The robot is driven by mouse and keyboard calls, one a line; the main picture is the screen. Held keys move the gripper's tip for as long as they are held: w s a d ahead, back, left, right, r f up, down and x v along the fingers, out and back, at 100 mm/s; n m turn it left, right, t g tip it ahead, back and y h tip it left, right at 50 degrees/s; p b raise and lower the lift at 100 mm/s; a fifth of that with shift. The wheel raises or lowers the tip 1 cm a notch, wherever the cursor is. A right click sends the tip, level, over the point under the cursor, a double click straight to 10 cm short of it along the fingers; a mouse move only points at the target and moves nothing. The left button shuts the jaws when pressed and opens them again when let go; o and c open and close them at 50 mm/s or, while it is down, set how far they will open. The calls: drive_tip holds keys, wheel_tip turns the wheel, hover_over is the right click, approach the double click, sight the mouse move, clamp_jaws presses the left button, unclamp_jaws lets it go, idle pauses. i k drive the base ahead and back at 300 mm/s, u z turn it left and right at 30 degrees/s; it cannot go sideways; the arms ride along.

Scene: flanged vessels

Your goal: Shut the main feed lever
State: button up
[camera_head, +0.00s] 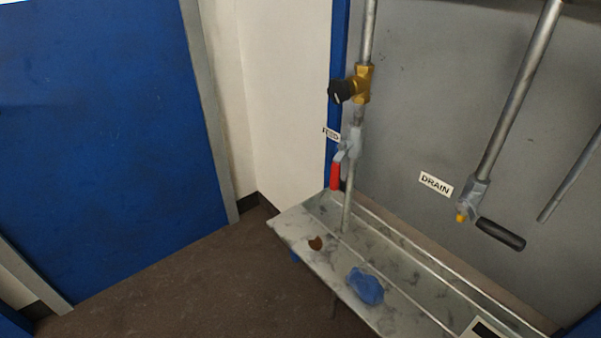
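The feed lever (335,176) has a red handle and hangs down from a grey valve body (352,143) on a vertical pipe. The handle runs roughly along the pipe, just to its left. A label (331,134), partly hidden and seeming to read FEED, is beside this valve. Above it on the same pipe is a brass valve with a black knob (341,91). My gripper is not in view.
A drain valve with a black handle (501,234) sits at right by a DRAIN label (436,184). A marbled ledge (395,277) below carries a blue crumpled thing (365,286) and a brown spot or piece (315,243). Open floor (190,290) lies left.

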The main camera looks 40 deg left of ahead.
sight(336, 171)
drive_tip(key=u, duration=1.55)
drive_tip(key=k, duration=0.5)
drive_tip(key=u, duration=1.25)
drive_tip(key=i, duration=1.2)
drive_tip(key=z, duration=1.3)
